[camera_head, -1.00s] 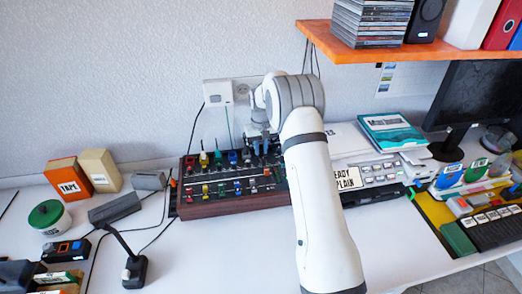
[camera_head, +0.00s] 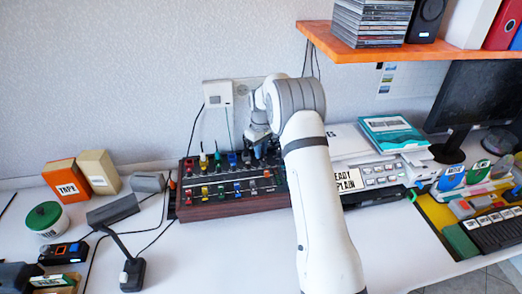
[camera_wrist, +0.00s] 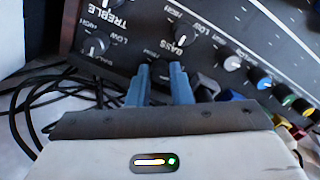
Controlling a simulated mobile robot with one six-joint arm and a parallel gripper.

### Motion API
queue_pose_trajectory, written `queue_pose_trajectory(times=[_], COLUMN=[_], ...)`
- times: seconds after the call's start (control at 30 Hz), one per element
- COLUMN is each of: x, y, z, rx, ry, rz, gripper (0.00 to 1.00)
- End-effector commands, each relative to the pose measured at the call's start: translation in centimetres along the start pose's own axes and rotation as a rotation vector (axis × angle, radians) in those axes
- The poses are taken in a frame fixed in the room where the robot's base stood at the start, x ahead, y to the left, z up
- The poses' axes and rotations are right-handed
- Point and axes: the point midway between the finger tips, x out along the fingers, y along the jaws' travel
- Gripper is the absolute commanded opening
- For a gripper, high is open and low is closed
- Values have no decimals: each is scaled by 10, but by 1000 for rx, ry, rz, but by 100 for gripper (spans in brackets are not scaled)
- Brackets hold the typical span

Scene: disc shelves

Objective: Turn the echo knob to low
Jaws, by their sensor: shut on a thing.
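The mixer (camera_head: 235,208) is a dark panel with wooden sides and rows of coloured knobs, standing at the back of the desk. My gripper (camera_head: 262,152) is down at the panel's back right part. In the wrist view my gripper (camera_wrist: 160,75) has its two blue-grey fingers close together around a knob that they mostly hide. A bass knob (camera_wrist: 184,40) with high and low marks is just beyond the fingers. I cannot read an echo label, and the held knob's pointer is hidden.
Coloured knobs (camera_wrist: 260,78) crowd the panel to the right of my fingers. Black cables (camera_wrist: 30,105) lie at the left. The orange shelf (camera_head: 400,55) overhangs at the upper right. The white desk (camera_head: 220,255) is clear in front of the mixer.

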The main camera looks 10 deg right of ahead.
Motion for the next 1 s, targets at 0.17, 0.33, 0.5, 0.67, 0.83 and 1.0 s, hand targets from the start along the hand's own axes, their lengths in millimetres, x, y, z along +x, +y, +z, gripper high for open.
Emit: queue_pose_trajectory(times=[0.17,0.33,0.5,0.67,0.83,1.0], x=[-2,-2,-1,-3,-23,-53], y=[1,1,1,0,1,1], z=[-1,-1,-1,-1,-1,-1], rx=[0,1,1,1,1,1], ry=[5,5,3,3,5,6], rz=[3,3,2,2,3,4], gripper=[0,22,28,28,28,28])
